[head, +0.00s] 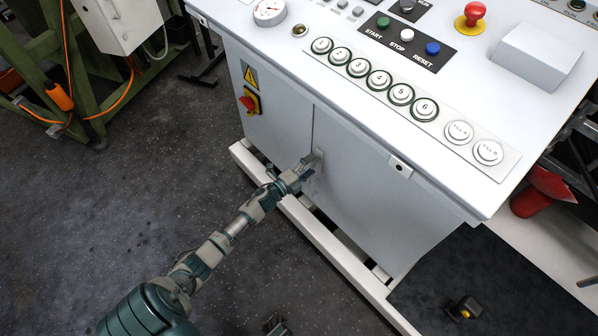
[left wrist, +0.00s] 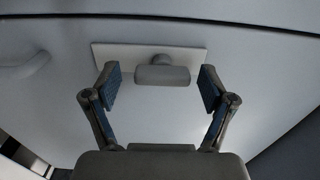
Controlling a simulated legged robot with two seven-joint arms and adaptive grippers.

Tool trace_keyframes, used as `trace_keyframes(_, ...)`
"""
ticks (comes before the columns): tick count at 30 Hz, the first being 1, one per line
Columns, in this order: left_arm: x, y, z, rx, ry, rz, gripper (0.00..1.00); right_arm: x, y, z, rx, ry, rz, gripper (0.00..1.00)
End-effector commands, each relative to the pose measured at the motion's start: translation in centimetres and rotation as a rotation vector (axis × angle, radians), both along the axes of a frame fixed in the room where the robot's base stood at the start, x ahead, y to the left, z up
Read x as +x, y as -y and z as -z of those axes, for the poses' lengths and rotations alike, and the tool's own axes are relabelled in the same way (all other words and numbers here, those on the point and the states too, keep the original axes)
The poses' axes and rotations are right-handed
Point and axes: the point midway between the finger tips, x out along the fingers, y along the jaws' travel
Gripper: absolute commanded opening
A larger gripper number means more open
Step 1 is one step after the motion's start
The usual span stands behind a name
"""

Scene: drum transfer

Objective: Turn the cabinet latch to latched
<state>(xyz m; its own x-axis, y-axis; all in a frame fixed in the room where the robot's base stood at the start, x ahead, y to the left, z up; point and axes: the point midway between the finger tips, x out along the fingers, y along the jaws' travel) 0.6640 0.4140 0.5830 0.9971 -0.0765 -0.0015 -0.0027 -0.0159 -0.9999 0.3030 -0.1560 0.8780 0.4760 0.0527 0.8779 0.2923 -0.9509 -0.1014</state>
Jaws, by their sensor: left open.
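The cabinet latch (left wrist: 162,74) shows in the left wrist view as a grey T-shaped knob on a light rectangular plate (left wrist: 118,58). Its bar lies about level across the picture. My left gripper (left wrist: 162,88) is open, with one blue-padded finger on each side of the latch and visible gaps to both. In the head view my left gripper (head: 300,172) is at the cabinet front (head: 350,180), by the door seam. It largely hides the latch there. A small dark part at the bottom edge (head: 275,325) may be my right gripper; its fingers are unclear.
A curved handle (left wrist: 25,66) sticks out left of the latch in the wrist view. A red-and-yellow switch (head: 249,102) is on the cabinet's left side. The console top (head: 290,50) overhangs above, and a white base rail (head: 300,220) runs below.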

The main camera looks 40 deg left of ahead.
Motion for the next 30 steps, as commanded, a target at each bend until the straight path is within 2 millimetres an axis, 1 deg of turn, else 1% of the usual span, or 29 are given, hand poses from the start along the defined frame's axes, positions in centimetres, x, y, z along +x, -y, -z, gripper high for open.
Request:
trace_keyframes(1, -1.0, -0.1, 0.2, 0.001, -0.003, 0.001, 0.83, 0.0, 0.0, 0.0, 0.0, 0.0, 0.0, 0.4)
trace_keyframes(9, -7.0, -1.0, 0.4, -0.004, -0.005, -0.003, 0.83, 0.0, -0.2, 0.0, -0.002, 0.001, -0.001, 0.4)
trace_keyframes(12, -8.8, -1.2, 0.4, -0.004, -0.004, -0.003, 0.83, 0.0, -0.2, 0.0, -0.002, 0.001, -0.001, 0.4)
trace_keyframes(15, -9.9, -1.3, 0.4, -0.005, -0.004, -0.004, 0.83, 0.0, -0.2, 0.0, -0.002, 0.001, -0.001, 0.4)
trace_keyframes(20, -10.7, -1.4, 0.4, -0.004, -0.003, -0.005, 0.83, 0.1, -0.1, 0.0, -0.001, 0.0, 0.0, 0.4)
trace_keyframes(30, -10.7, -1.4, 0.4, -0.005, -0.003, -0.004, 0.83, 0.2, -0.2, 0.1, -0.002, -0.001, -0.001, 0.4)
